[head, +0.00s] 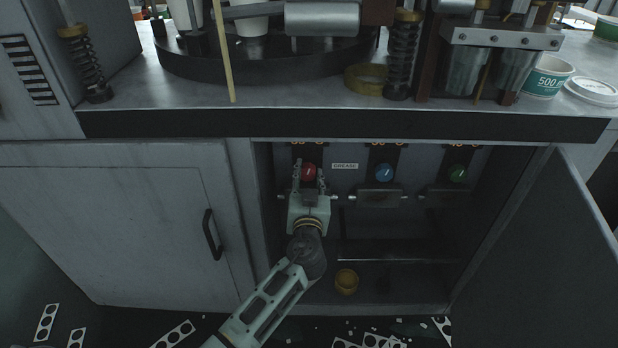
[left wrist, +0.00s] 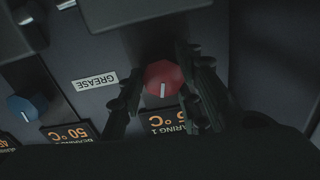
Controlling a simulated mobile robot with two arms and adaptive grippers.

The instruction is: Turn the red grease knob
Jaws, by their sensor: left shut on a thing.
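The red grease knob (head: 309,172) is on the back panel inside the open cabinet, at the left end of a row of knobs, beside the "GREASE" label (head: 345,166). My left gripper (head: 310,178) reaches up to it from below. In the left wrist view the red knob (left wrist: 164,78) sits between the two dark fingers of the left gripper (left wrist: 160,82), which are shut on it. Its white pointer line shows, and the label (left wrist: 95,80) appears upside down. My right gripper is not in view.
A blue knob (head: 384,173) and a green knob (head: 457,174) are to the right on the same panel. The cabinet's open door (head: 570,240) stands at the right. Punched paper scraps (head: 174,334) litter the floor.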

